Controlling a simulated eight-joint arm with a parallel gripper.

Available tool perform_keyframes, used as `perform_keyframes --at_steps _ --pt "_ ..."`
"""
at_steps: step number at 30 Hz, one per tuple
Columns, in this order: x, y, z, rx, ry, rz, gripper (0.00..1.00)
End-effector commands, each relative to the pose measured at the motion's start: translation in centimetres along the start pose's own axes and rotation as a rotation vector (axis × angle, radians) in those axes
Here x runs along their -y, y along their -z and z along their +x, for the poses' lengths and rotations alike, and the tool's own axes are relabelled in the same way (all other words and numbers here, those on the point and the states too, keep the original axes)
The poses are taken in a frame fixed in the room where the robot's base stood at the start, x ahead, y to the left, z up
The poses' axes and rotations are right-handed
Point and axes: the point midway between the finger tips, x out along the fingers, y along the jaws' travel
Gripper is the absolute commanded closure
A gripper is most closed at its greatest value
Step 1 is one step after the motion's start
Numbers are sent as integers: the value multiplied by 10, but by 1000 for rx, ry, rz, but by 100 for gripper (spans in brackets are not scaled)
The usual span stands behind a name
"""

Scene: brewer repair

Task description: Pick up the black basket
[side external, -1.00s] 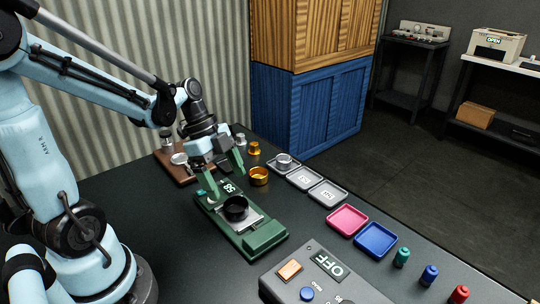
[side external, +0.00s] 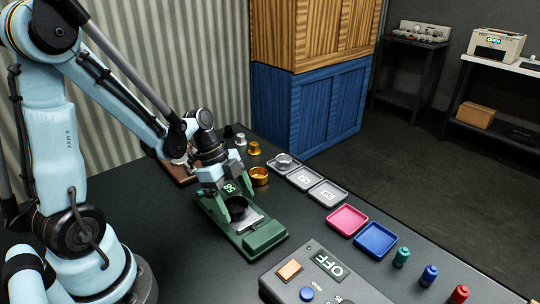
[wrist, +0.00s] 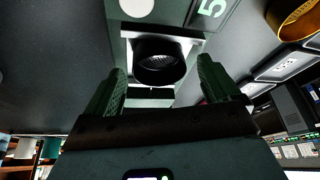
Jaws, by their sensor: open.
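The black basket (side external: 239,207) is a short round cup standing on the silver plate of the green scale (side external: 262,239). In the wrist view the basket (wrist: 159,62) shows a perforated metal bottom, and it lies just beyond and between the two green fingertips. My gripper (side external: 233,211) is open, with its green fingers low on either side of the basket. In the wrist view the gripper (wrist: 166,80) has a gap on each side of the basket. I cannot tell whether either finger touches it.
A gold ring (side external: 259,176) stands close behind the scale, and it also shows in the wrist view (wrist: 296,18). Grey trays (side external: 305,178), a pink tray (side external: 347,220) and a blue tray (side external: 376,240) line the table to the right. A grey control box (side external: 318,275) showing OFF stands in front.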

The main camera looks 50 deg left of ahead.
Motion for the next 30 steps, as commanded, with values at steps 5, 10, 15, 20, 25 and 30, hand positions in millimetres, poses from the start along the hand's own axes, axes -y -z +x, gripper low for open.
perform_keyframes --at_steps 5,10,15,20,25,30 --pt "0 0 0 0 0 0 24" --pt "0 0 0 0 0 0 50" --pt "0 0 0 0 0 0 75" --pt "0 0 0 0 0 0 76" --pt "0 1 -3 0 0 0 76" --pt "0 4 -12 0 0 0 76"
